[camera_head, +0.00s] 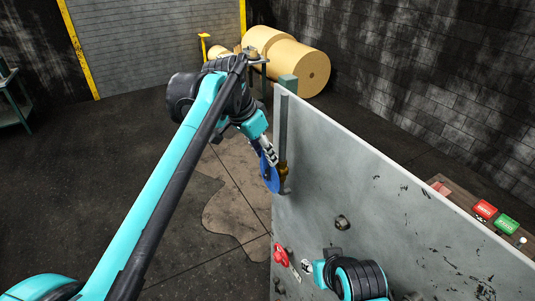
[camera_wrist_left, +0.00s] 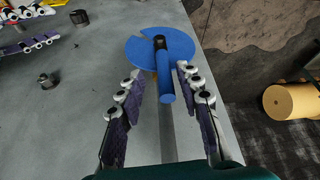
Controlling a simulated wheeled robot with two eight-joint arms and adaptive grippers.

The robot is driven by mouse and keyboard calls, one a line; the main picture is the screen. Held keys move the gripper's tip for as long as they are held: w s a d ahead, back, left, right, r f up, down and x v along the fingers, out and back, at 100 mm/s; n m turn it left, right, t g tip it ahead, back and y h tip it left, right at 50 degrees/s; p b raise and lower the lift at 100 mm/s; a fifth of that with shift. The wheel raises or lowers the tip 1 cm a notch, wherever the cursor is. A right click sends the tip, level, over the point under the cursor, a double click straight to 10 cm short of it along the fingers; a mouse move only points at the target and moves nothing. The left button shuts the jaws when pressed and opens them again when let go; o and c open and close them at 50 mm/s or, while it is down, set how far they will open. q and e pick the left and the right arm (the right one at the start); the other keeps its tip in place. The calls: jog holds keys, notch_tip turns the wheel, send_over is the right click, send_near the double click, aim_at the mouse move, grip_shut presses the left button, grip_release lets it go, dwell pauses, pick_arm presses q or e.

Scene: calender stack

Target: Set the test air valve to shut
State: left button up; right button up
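A blue disc with a blue bar handle (camera_head: 270,172) is on the grey panel's left edge, on a brass-coloured fitting. In the left wrist view the handle (camera_wrist_left: 165,75) points towards my left gripper (camera_wrist_left: 158,85). My left gripper (camera_head: 268,154) is open, its fingers on either side of the handle with gaps. A red handle (camera_head: 281,255) sits lower on the panel. My right gripper (camera_head: 305,266) is beside it; in the left wrist view its two fingers (camera_wrist_left: 30,30) are apart. No label tells which is the test air valve.
The grey panel (camera_head: 375,190) fills the right. Red (camera_head: 485,209) and green (camera_head: 507,225) buttons stand beyond it. Large tan rolls (camera_head: 300,68) lie at the back.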

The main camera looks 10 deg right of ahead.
aim_at(269, 178)
pick_arm(q)
jog(key=x, duration=0.3)
jog(key=shift+w+r, duration=0.1)
jog(key=shift+w, duration=0.15)
jog(key=c, duration=0.5)
jog(key=shift+w+d, duration=0.1)
grip_shut()
pick_arm(e)
jog(key=shift+w+d+r, duration=0.1)
jog(key=shift+w+d, duration=0.05)
jog(key=shift+w, duration=0.2)
pick_arm(q)
jog(key=shift+d, duration=0.15)
